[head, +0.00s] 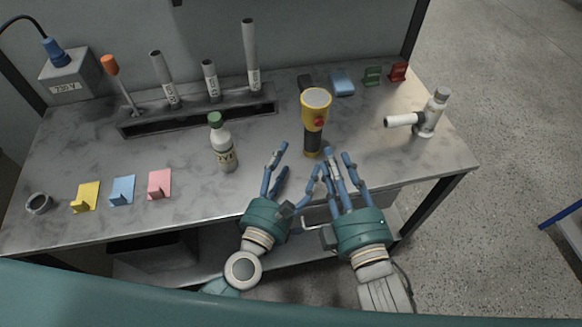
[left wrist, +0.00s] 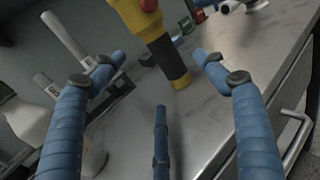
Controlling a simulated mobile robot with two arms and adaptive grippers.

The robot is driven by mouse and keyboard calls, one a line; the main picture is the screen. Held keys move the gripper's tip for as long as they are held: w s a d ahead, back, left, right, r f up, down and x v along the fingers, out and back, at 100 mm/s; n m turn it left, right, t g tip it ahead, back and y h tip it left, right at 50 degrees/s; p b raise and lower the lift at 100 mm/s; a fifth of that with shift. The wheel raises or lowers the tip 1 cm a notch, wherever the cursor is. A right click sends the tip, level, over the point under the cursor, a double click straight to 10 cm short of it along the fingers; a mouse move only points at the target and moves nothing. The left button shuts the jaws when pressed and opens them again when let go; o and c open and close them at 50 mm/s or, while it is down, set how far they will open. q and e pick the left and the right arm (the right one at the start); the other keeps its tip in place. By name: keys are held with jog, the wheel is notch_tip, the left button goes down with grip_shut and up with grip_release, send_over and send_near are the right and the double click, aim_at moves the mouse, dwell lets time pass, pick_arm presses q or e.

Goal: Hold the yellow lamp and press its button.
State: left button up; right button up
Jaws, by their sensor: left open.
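My left gripper (head: 289,165) is open and empty, in front of and left of the handle. In the left wrist view its blue fingers (left wrist: 160,75) are spread, with the handle beyond them. My right gripper (head: 336,165) is open and empty, in front of the handle and slightly right.
A white bottle with a green cap (head: 223,146) stands left of the lamp. A white pipe-like tool (head: 426,118) stands at the right. A dark rack (head: 200,116) with several rods is at the back. Coloured pieces (head: 123,190) lie at the front left. The grey table (head: 270,118) is clear between them.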

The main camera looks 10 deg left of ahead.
aim_at(306, 138)
pick_arm(q)
jog(key=x, duration=1)
jog(key=shift+a, duration=0.1)
jog(key=shift+c, duration=0.2)
jog(key=c, duration=1.3)
jog(key=shift+c, duration=0.2)
pick_arm(e)
grip_shut()
